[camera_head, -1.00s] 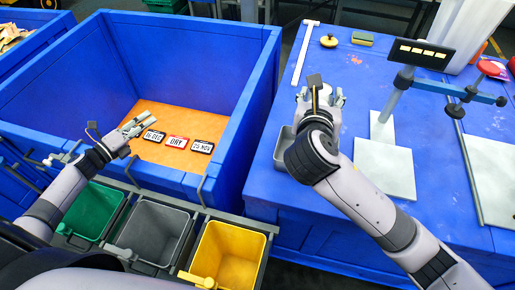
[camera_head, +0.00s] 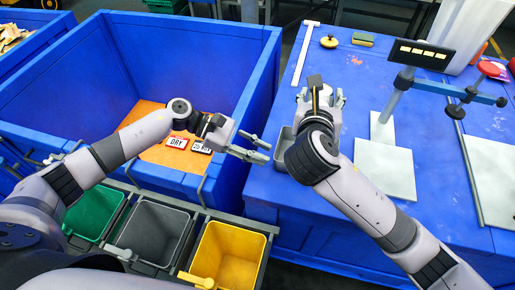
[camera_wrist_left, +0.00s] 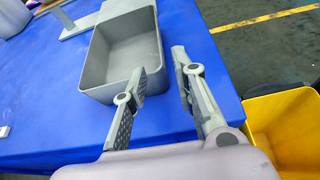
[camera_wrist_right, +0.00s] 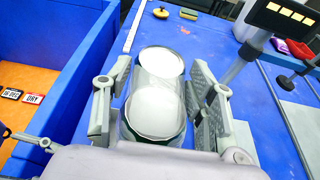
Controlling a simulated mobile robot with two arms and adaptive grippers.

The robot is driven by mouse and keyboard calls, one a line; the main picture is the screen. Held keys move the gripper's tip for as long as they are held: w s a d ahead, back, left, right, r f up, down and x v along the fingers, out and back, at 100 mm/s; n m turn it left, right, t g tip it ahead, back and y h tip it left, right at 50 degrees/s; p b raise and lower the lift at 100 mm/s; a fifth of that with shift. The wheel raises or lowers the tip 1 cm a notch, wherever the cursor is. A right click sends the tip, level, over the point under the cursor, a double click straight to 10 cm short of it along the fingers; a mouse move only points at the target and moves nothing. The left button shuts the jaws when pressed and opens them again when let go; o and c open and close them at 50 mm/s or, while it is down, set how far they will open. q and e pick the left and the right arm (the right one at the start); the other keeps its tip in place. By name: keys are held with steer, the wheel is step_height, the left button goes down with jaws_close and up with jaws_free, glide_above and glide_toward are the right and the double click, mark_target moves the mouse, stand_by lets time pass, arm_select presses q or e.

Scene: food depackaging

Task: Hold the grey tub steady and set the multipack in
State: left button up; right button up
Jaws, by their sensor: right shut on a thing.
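The grey tub (camera_head: 283,148) sits on the blue table near its left edge, partly hidden by my right arm. It shows empty in the left wrist view (camera_wrist_left: 108,85). My left gripper (camera_head: 262,148) is open at the table's left edge, just left of the tub. My right gripper (camera_head: 320,97) is shut on the multipack (camera_wrist_right: 158,108), pale round-topped containers in clear wrap, beyond the tub in the head view.
A blue crate (camera_head: 190,30) with dark and red label cards stands left of the table. Green, grey and yellow bins (camera_head: 232,252) line its front. A display on a stand (camera_head: 420,53) and a pale plate (camera_head: 385,170) are right of my right arm.

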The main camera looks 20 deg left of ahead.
arm_select(q)
steer(key=x, duration=1.1)
steer(key=shift+w+d+f, duration=0.1)
steer(key=shift+d, duration=0.25)
jaws_close()
